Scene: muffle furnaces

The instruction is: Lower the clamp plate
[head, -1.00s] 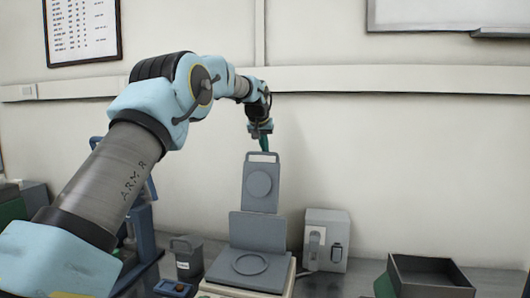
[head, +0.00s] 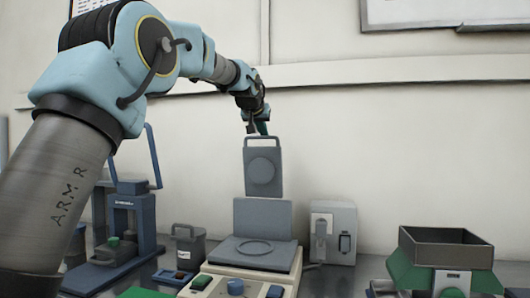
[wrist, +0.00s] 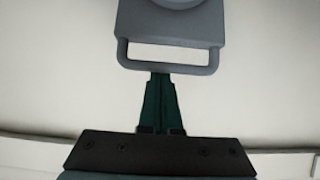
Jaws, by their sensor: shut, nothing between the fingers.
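The clamp plate (head: 263,178) is a grey panel with a round disc on its face and a slotted handle at its top edge. It stands raised and upright above the press's backing plate (head: 262,217) and its flat lower plate (head: 240,258), which bears a ring. My gripper (head: 260,131) is just above the handle, fingers shut and empty. In the wrist view, the shut green fingertips (wrist: 161,77) meet the edge of the clamp plate's handle bar (wrist: 168,56). I cannot tell whether they touch it or sit behind it.
The press stands on a beige base (head: 208,271) with knobs. A blue-framed device (head: 130,225) and grey canister (head: 189,248) are to its left. A grey box (head: 344,222) stands right, and a dark open hopper (head: 446,257) on a green stand farther right.

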